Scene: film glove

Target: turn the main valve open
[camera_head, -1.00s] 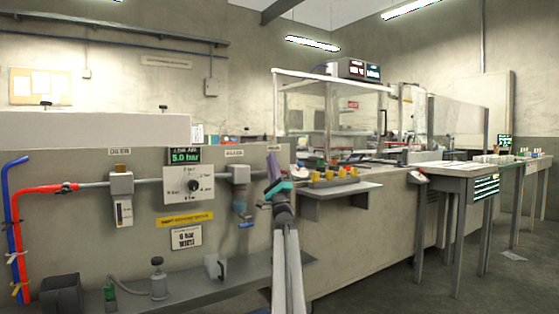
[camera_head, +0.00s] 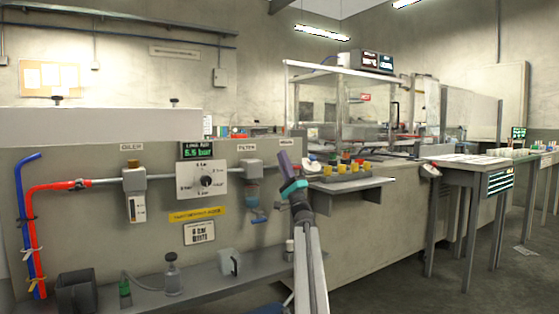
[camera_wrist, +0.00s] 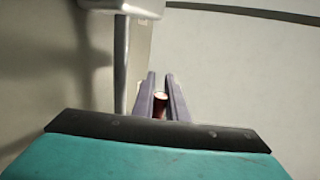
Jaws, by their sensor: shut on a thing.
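My gripper (camera_head: 283,157) is in front of the panel, right of the filter (camera_head: 252,170), below a small label (camera_head: 287,142) that I cannot clearly read. In the wrist view, the purple fingers of my gripper (camera_wrist: 162,78) are close together around a dark red, round-ended piece (camera_wrist: 160,104). It appears to be the main valve's handle. The rest of the valve is hidden behind my gripper in the head view, so its angle cannot be told. A green pressure display (camera_head: 203,150) reads about 5.5 bar.
A dial regulator (camera_head: 207,180) and an oiler (camera_head: 134,180) are left on the panel (camera_head: 100,225). A lower ledge (camera_head: 200,280) holds small items. Open floor lies at right.

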